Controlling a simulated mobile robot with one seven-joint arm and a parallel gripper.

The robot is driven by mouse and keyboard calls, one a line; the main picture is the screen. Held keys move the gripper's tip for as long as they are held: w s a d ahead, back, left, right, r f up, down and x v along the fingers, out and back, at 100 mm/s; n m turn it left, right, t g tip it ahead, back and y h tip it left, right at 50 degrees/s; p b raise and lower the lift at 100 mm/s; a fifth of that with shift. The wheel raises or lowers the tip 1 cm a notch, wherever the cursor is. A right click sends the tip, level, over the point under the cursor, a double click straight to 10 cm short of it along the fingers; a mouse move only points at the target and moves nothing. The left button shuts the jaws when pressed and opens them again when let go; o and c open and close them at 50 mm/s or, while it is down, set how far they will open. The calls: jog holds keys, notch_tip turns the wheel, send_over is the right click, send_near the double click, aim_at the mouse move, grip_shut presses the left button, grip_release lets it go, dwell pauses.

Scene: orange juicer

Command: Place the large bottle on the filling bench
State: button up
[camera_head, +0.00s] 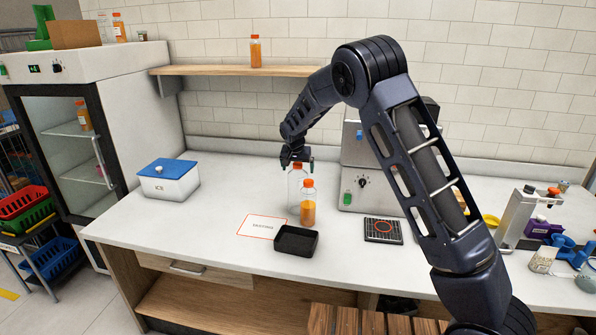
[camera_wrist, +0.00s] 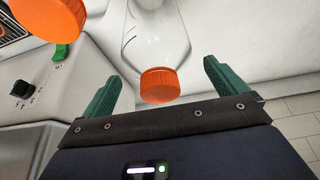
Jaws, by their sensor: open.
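A large clear bottle with an orange cap (camera_head: 294,192) stands upright on the white bench (camera_head: 220,200), partly hidden by a smaller bottle. In the wrist view, its orange cap (camera_wrist: 160,86) shows between my finger pads, with the clear body beyond. My gripper (camera_head: 297,160) is directly over this bottle, pointing down. Its green fingers (camera_wrist: 162,72) are spread apart, with gaps on both sides of the cap. A white red-edged rectangle with small lettering (camera_head: 262,226) lies on the bench left of the bottles; I cannot read it surely.
A smaller bottle of orange juice (camera_head: 308,209) stands just in front of the large one. A black tray (camera_head: 296,241) lies before it. A grey machine (camera_head: 358,180) is close on the right, a white cooler (camera_head: 168,182) at left. The bench between cooler and rectangle is clear.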

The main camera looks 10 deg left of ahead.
jog(key=v, duration=1)
jog(key=shift+r, duration=0.2)
jog(key=shift+s+d, duration=0.1)
jog(key=shift+s, duration=0.05)
jog(key=s+d+r, duration=0.4)
jog(key=d+r, duration=0.1)
jog(key=d, duration=0.6)
jog(key=s+d+r+y, duration=0.1)
jog(key=s+d+r, duration=0.35)
jog(key=d, duration=0.65)
jog(key=s+d+r, duration=0.4)
jog(key=d+r, duration=0.2)
jog(key=d, duration=0.4)
jog(key=s+d+f, duration=0.2)
jog(key=s+d, duration=0.7)
jog(key=s, duration=0.3)
jog(key=s+d+f+h, duration=0.1)
jog(key=s+d+f, duration=0.2)
jog(key=s+d, duration=0.5)
jog(key=s, duration=0.4)
jog(key=shift+s+d, duration=0.35)
jog(key=shift+d, duration=0.05)
